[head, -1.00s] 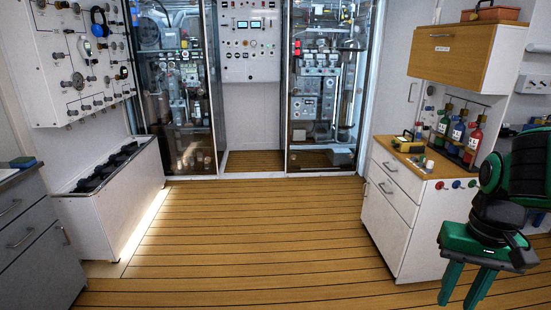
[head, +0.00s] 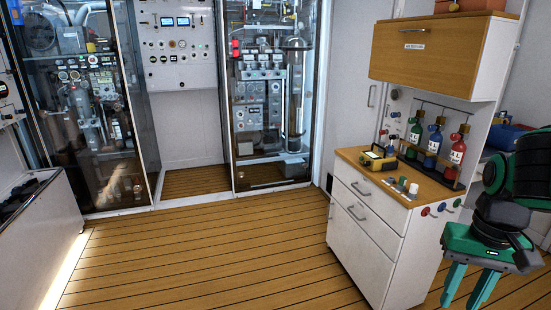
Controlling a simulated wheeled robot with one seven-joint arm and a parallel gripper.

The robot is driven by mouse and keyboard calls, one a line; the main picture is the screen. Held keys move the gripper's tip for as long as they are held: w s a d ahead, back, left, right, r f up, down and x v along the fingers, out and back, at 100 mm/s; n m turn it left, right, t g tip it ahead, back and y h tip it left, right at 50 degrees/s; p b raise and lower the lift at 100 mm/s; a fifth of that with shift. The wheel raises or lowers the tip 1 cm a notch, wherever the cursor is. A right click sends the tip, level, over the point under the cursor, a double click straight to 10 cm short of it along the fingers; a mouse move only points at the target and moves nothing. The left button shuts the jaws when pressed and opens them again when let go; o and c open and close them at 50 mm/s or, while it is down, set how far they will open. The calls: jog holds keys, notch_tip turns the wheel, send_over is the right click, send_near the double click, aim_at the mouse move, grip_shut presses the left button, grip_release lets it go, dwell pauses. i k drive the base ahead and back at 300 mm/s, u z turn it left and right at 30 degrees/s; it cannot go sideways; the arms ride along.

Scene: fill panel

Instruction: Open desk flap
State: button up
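A wooden flap (head: 425,58) forms the front of the white upper cabinet at the upper right. It has a dark bar handle near its top edge and a small white label below, and it is shut. My gripper (head: 462,303) is at the lower right, fingers pointing down. Its two green fingers are apart with nothing between them. It is well below the flap and to its right, not touching it. My arm hides part of the area at the right edge.
Below the flap stands a white drawer unit (head: 360,235) with a wooden top. On it are a yellow device (head: 378,158) and green, blue and red bottles (head: 457,148). An orange box (head: 470,5) sits on the cabinet. The wooden floor (head: 215,250) is clear.

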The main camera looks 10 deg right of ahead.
aim_at(443, 56)
jog(key=z, duration=0.45)
jog(key=i, duration=1.55)
jog(key=z, duration=0.5)
